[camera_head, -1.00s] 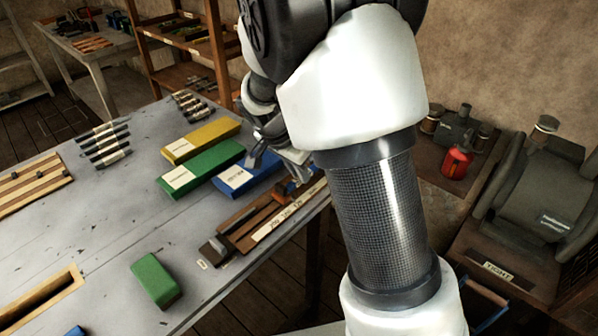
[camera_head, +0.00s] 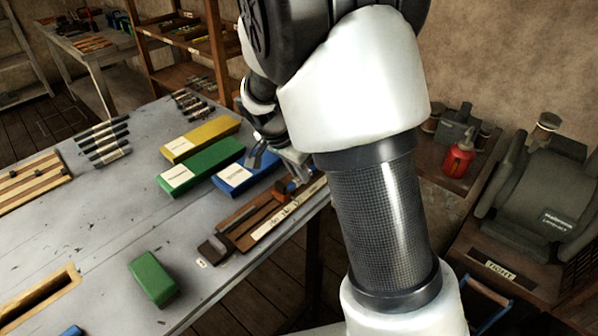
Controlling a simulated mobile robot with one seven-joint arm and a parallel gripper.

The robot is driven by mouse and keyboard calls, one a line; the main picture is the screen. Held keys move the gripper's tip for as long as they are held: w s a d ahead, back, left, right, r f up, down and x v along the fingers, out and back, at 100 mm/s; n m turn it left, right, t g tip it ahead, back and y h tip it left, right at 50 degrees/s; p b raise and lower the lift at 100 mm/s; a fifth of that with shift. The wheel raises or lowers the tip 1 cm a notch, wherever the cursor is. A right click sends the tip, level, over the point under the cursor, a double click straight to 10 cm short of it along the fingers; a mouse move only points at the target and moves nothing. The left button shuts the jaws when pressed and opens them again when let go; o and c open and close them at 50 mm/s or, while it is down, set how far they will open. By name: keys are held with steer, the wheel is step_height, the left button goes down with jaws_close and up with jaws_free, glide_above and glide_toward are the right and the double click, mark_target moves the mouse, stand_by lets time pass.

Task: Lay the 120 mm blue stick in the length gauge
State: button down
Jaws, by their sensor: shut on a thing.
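The length gauge (camera_head: 232,232) is a brown wooden holder with a pale number strip, lying along the right edge of the table. My gripper (camera_head: 275,160) is over the gauge's far end, beside a blue labelled block. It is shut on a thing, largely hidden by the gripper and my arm. A small blue piece (camera_head: 293,186) shows low by the gripper, next to an orange-brown part; it looks like the blue stick. I cannot tell whether it touches the gauge bed.
Yellow (camera_head: 200,138), green (camera_head: 205,166) and blue (camera_head: 240,176) labelled blocks lie left of the gauge. A green block (camera_head: 152,278) is nearer. Several dark labelled sticks (camera_head: 104,142) lie farther left.

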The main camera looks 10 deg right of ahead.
stand_by(0.8)
steer(key=c, duration=1.3)
jaws_free()
steer(key=shift+o, duration=0.2)
steer(key=shift+r, duration=0.1)
steer(key=shift+r+p, duration=1.8)
steer(key=shift+r, duration=1.65)
steer(key=s+r+n+t+y+p, duration=0.2)
steer(key=s+r+n+p, duration=0.7)
steer(key=s+r, duration=1.4)
steer(key=shift+s+d+r+n+t+y+p, duration=0.25)
steer(key=shift+s+d+n+t+y+p, duration=0.15)
steer(key=shift+s+n+y, duration=0.4)
